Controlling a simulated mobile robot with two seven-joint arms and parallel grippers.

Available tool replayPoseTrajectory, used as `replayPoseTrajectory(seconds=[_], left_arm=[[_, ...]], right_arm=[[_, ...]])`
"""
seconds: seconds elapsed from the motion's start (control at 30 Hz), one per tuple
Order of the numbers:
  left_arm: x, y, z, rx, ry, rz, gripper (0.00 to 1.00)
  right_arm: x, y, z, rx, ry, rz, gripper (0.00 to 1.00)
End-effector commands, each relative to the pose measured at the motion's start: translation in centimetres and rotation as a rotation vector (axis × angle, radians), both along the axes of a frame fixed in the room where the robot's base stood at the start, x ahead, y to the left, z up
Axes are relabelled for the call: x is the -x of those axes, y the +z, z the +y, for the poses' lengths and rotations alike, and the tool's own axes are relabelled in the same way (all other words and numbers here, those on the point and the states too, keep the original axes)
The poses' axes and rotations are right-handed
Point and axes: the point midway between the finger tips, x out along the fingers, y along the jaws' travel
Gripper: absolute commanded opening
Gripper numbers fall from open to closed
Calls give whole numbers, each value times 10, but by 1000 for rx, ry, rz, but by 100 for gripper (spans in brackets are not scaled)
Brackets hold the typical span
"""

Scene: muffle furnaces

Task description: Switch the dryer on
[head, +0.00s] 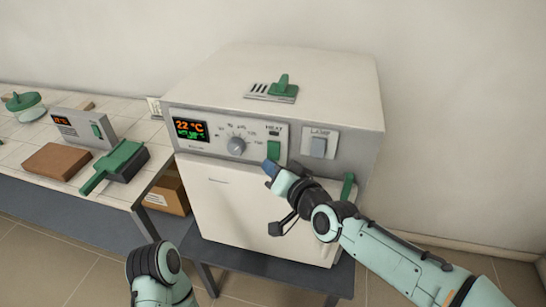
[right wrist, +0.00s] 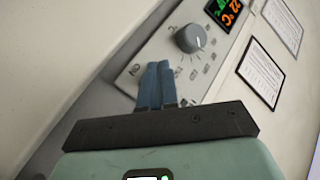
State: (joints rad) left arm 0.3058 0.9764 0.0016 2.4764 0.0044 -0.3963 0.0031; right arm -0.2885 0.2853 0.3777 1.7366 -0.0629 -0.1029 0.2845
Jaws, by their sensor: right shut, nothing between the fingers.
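The dryer (head: 262,210) is a white box on a dark stand, with its door shut. In the right wrist view the blue fingers (right wrist: 157,85) lie together over the panel, beside the dial (right wrist: 189,38), and the green switch is hidden. My left gripper is not visible.
A green-handled part (head: 281,88) sits on the dryer's top. A green door handle (head: 347,187) is at the right, near my right arm. A tiled bench (head: 100,197) at the left holds a small device (head: 84,127), a brown block (head: 57,161) and a green-topped block (head: 118,163).

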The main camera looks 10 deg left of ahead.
Motion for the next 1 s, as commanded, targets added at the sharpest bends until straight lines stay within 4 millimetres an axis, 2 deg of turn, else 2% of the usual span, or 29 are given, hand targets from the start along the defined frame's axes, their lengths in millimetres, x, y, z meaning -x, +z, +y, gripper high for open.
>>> replayPoseTrajectory(seconds=[0.23, 1.0], left_arm=[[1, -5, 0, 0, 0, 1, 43], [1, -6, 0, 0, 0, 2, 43]], right_arm=[[-8, -2, -1, 1, -1, 0, 0], [-12, -2, 0, 0, 0, 0, 0]])
